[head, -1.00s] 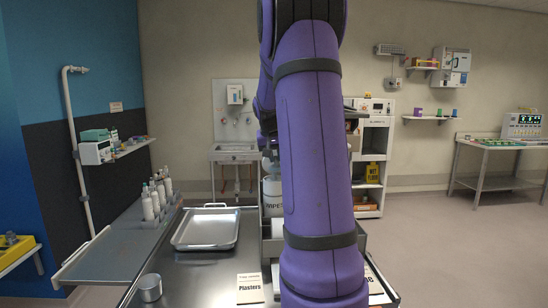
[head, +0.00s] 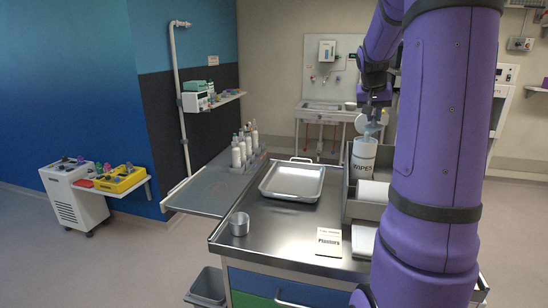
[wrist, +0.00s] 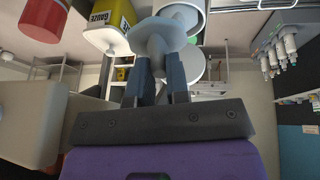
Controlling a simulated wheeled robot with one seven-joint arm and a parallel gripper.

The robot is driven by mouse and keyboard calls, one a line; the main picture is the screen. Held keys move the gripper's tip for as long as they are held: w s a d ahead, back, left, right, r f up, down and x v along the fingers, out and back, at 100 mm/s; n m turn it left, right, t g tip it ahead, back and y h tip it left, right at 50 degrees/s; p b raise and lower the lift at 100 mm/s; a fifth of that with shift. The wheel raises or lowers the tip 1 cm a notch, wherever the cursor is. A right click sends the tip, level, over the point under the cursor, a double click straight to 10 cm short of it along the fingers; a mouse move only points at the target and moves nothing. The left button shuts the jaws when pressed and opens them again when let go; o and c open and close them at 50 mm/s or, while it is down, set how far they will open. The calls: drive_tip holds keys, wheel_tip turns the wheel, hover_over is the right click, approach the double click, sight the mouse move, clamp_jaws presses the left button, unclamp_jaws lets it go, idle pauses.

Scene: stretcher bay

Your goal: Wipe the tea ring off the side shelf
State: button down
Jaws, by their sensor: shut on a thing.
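My gripper (head: 374,121) is just above the white wipes canister (head: 364,158) on the cart. In the wrist view my gripper (wrist: 160,80) is shut on a pale, crumpled wipe (wrist: 157,36). The wipe is close to the canister's round white mouth (wrist: 186,14); I cannot tell whether it is fully clear of it. A round pale lid (head: 361,122) stands up beside my gripper. The side shelf (head: 210,190) is the grey flap on the cart's left. No tea ring can be made out on it from here.
Several white bottles (head: 243,150) stand in a rack at the shelf's back right edge. A metal tray (head: 293,183), a metal cup (head: 239,224) and a Plasters box (head: 328,242) are on the cart top. Open floor lies left of the cart.

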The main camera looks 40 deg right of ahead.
idle(0.8)
drive_tip(key=w+a+f+n+t, duration=0.1)
drive_tip(key=w+a+f+n, duration=0.2)
drive_tip(key=w, duration=0.6)
drive_tip(key=w+a+f+y, duration=0.1)
drive_tip(key=w+a+f, duration=0.2)
drive_tip(key=w+a, duration=0.35)
drive_tip(key=w+a+f+n+t, duration=0.1)
drive_tip(key=w+a+f+n, duration=0.15)
drive_tip(key=w, duration=0.75)
drive_tip(key=w+a+f+n+y, duration=0.1)
drive_tip(key=w+a+f, duration=0.45)
drive_tip(key=a, duration=0.25)
drive_tip(key=w+a+f+n+t+y, duration=0.1)
drive_tip(key=w+a+f, duration=0.3)
drive_tip(key=w+a, duration=0.35)
drive_tip(key=w+a+f+n+y, duration=0.1)
drive_tip(key=w+a+f, duration=0.35)
drive_tip(key=a, duration=0.45)
drive_tip(key=x, duration=0.2)
drive_tip(key=s+x, duration=0.1)
drive_tip(key=x, duration=0.1)
drive_tip(key=shift+w+a+f, duration=0.1)
drive_tip(key=shift+f, duration=0.35)
